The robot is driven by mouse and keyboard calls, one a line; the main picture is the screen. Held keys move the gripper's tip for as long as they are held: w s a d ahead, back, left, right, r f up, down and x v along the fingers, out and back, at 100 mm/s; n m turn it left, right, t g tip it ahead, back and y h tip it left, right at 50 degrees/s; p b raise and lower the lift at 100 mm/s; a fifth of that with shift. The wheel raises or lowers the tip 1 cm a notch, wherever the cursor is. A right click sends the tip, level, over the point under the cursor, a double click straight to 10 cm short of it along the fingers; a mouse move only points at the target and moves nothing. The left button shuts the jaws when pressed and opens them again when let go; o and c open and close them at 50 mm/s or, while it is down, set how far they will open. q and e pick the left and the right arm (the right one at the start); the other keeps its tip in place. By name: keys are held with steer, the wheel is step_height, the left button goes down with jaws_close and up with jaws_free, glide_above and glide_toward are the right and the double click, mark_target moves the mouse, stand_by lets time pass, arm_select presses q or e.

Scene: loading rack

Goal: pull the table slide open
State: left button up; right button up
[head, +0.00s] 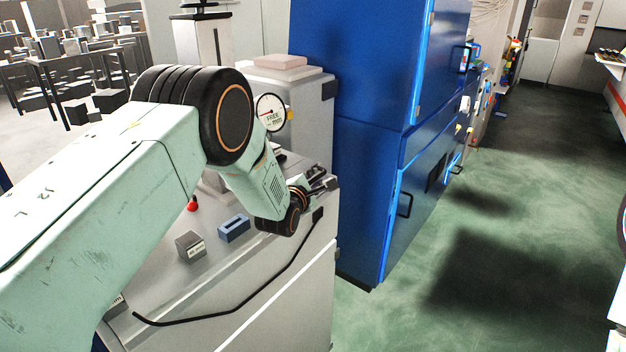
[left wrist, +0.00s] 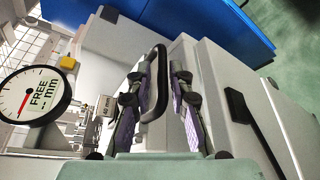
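My left gripper (head: 318,182) is at the far right end of the grey machine bench (head: 280,262) in the head view. In the left wrist view my left gripper (left wrist: 158,105) is open, with purple-padded fingers on both sides of a black bar handle (left wrist: 157,80). The handle stands between the fingers, on a light grey block; whether either finger touches it I cannot tell. The handle is not clear in the head view. A dial (head: 270,112) reads "FREE -- mm" and also shows in the left wrist view (left wrist: 34,98). My right gripper is not in view.
A grey labelled block (head: 190,246), a blue slotted block (head: 233,229) and a red knob (head: 192,205) are on the bench. A long black bar (head: 235,300) runs along its front. A blue cabinet (head: 365,150) stands close right. Green floor (head: 470,250) is open beyond.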

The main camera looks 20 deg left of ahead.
arm_select(q)
steer(key=shift+w+a+f, duration=0.2)
steer(key=shift+w+f, duration=0.35)
steer(key=shift+w, duration=0.15)
steer(key=shift+c, duration=1.4)
steer(key=shift+s+d+r, duration=0.15)
steer(key=shift+s, duration=0.1)
jaws_close()
